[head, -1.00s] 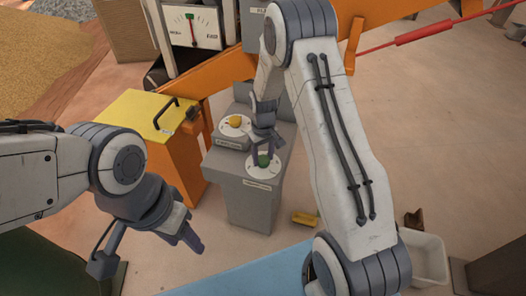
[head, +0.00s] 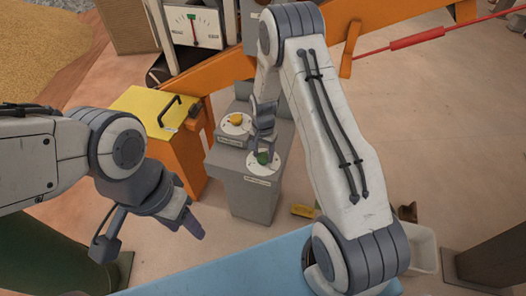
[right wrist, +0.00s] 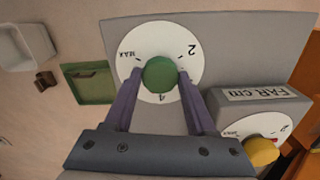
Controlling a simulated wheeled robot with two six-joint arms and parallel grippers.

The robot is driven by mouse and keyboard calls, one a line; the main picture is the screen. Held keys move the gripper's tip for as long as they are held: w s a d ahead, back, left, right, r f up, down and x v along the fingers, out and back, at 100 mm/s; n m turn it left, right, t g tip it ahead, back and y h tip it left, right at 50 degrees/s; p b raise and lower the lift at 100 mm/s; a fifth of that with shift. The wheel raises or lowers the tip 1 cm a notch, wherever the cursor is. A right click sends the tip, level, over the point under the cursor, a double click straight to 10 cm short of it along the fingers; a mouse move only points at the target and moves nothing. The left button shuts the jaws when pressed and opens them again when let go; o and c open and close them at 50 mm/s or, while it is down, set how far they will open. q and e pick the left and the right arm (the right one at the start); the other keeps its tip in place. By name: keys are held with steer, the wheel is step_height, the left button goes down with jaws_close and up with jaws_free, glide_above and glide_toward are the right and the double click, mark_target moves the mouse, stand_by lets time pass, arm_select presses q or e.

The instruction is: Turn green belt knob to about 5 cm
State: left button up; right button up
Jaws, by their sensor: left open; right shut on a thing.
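The green knob (head: 263,158) sits on a white dial on top of the grey pedestal (head: 250,200). In the right wrist view the green knob (right wrist: 160,75) is at the middle of the white dial (right wrist: 188,58), which carries the marks MAX, 2 and 4. My right gripper (right wrist: 157,80) is shut on the green knob, one finger on each side of it. In the head view my right gripper (head: 264,145) reaches down onto it. My left gripper (head: 193,225) is open and empty, left of the pedestal and apart from it.
A yellow knob (head: 236,119) on another dial stands behind; its label reads FAR cm in the right wrist view. A gauge (head: 192,27) with a needle stands at the back. A yellow-topped orange box (head: 140,112) is left of the pedestal. A white bin (head: 422,250) lies at right.

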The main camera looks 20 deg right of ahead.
mark_target(263, 156)
steer(key=m+p, duration=0.1)
steer(key=m, duration=0.2)
steer(key=shift+r+m, duration=0.1)
steer(key=shift+m, duration=0.3)
steer(key=shift+m+p, duration=0.45)
steer(key=shift+m, duration=1.25)
steer(key=o, duration=1.4)
steer(key=shift+c, duration=0.2)
step_height(263, 156, up, 10)
steer(key=p, duration=0.1)
steer(key=shift+r, duration=0.15)
